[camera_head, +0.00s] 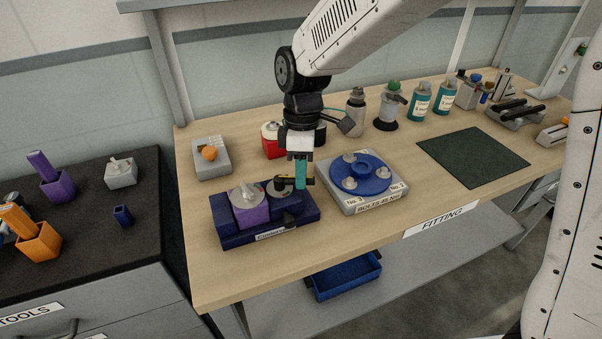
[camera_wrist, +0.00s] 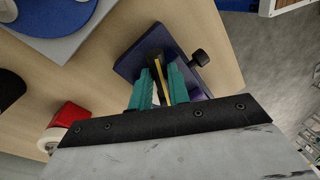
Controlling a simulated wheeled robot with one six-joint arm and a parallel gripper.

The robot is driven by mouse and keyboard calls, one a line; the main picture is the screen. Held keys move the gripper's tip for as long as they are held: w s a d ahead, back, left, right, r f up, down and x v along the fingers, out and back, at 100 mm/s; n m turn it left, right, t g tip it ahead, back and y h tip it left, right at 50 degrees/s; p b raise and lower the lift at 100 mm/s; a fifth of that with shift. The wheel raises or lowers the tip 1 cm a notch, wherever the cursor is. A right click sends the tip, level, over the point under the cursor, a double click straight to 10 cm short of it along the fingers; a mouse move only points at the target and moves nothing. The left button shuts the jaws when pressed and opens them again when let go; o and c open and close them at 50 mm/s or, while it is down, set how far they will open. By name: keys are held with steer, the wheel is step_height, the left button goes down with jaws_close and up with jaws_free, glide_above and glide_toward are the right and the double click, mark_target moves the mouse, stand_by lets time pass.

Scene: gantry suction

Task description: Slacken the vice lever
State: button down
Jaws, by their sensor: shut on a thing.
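The vice is a dark blue base (camera_head: 232,236) with a printed label on its front edge, near the left front of the bench. A purple block (camera_head: 250,210) with a grey piece on top sits on its left part. A dark round part stands to the right of the block. My gripper (camera_head: 301,185) has teal fingers pointing down over the right end of the vice. It is shut on the black lever with a yellow stripe (camera_wrist: 160,66), which shows between the fingers. A black knob (camera_wrist: 200,57) sticks out beside the dark blue base in the wrist view.
A grey plate with a blue disc (camera_head: 361,172) lies close to the right of the vice. A grey box with an orange knob (camera_head: 209,156) and a red container (camera_head: 272,140) stand behind. The dark green mat (camera_head: 473,157) is bare.

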steer(key=shift+w+a+n+h, duration=0.15)
steer(key=shift+w+n, duration=0.3)
steer(key=shift+n, duration=0.55)
steer(key=shift+w+n+h, duration=0.25)
steer(key=shift+w+n, duration=0.15)
steer(key=shift+n, duration=0.6)
steer(key=c, duration=1.3)
jaws_free()
steer(key=shift+c, duration=0.2)
step_height(320, 180, up, 8)
steer(key=w, duration=0.1)
steer(key=shift+w+a+f, duration=0.15)
steer(key=shift+w+a, duration=0.05)
steer(key=shift+w, duration=0.05)
